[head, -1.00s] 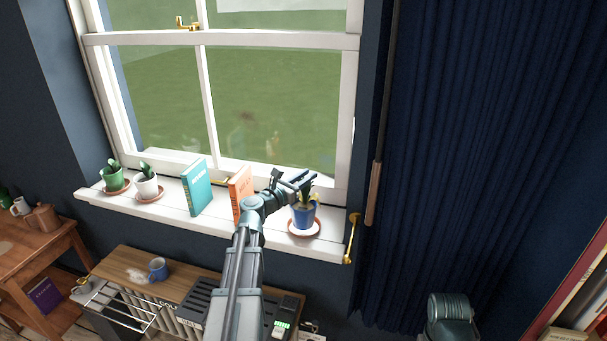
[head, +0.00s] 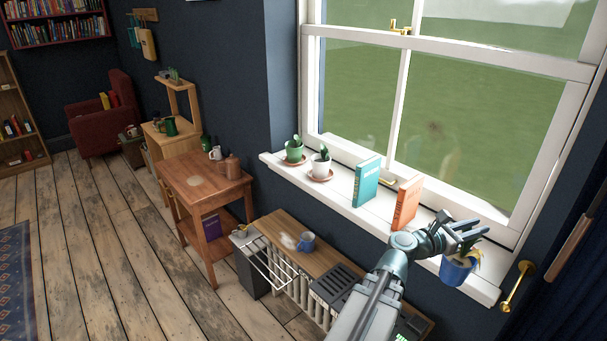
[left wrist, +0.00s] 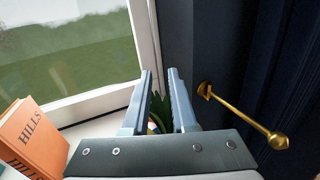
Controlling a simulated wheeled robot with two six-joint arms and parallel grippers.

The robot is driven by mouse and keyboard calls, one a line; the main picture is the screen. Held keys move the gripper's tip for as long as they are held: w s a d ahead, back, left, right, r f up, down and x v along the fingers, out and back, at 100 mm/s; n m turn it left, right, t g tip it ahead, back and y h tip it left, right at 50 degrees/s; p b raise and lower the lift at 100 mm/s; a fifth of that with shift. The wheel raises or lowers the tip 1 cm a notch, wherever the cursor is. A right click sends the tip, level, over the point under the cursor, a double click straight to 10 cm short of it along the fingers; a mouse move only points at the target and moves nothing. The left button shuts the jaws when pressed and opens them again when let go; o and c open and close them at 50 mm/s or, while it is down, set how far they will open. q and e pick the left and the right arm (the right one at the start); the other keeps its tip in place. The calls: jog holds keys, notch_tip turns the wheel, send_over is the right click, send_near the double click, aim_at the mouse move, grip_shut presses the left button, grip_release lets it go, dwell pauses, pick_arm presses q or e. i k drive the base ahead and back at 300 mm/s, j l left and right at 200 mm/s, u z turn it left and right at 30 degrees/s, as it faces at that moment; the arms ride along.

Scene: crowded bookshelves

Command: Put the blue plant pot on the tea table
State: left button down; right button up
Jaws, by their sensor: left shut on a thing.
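The blue plant pot (head: 457,271) is at the right end of the white windowsill, beside its front edge. My left gripper (head: 475,230) is at the top of the plant, shut on it; the pot hangs upright or nearly so below. In the left wrist view the fingers (left wrist: 159,72) stand close together with green leaves (left wrist: 158,108) between them; the pot is mostly hidden there. I cannot tell exactly how far the pot is above the sill. A wooden table (head: 216,191) with a copper pot, probably the tea table, stands at the left. My right gripper is out of view.
Orange (head: 406,203) and teal (head: 366,182) books and two small potted plants stand along the sill (head: 338,196). A blue mug (head: 307,242) is on the wooden shelf below. A brass hook (head: 518,287) is close right of the pot. Floor at left is open.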

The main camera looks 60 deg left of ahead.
aim_at(191, 169)
jog(key=j+u, duration=0.15)
jog(key=j, duration=0.75)
jog(key=j+u, duration=0.15)
jog(key=j, duration=0.3)
jog(key=i+j+u, duration=0.15)
jog(key=j, duration=0.3)
jog(key=j+u, duration=0.1)
jog(key=j, duration=0.35)
jog(key=i+j+u, duration=0.15)
jog(key=j, duration=0.3)
jog(key=j+u, duration=0.1)
jog(key=j, duration=0.45)
jog(key=i+j+u, duration=0.15)
jog(key=j, duration=0.35)
jog(key=j+u, duration=0.1)
jog(key=j, duration=0.45)
jog(key=i+j+u, duration=0.15)
jog(key=j, duration=0.35)
